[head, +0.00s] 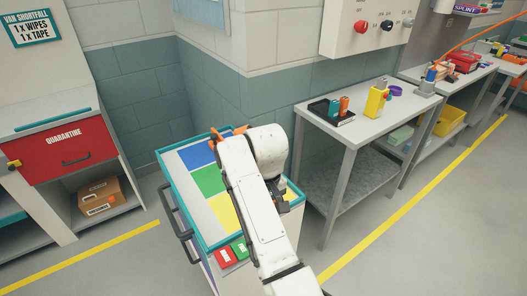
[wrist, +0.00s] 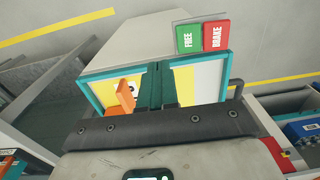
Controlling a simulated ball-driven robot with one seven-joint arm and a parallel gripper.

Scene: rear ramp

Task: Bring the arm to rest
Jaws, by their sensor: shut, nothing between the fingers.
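My white arm (head: 255,195) reaches up from the bottom of the head view and is bent over the right side of the teal-rimmed cart (head: 166,170). My gripper (wrist: 163,92) shows as dark fingers at the middle of the wrist view, shut and empty, above the cart top. In the head view the arm hides part of the cart top and the fingers are hard to make out. An orange item (wrist: 125,97) shows left of the fingers in the wrist view; orange also shows beside the arm's bend in the head view.
The cart has green FREE (wrist: 188,38) and red BRAKE (wrist: 216,36) buttons. A workbench (head: 365,130) with a black tray (head: 331,112) and yellow holder (head: 377,102) stands to the right. The red quarantine drawer (head: 67,153) is at left. Grey floor is open at lower right.

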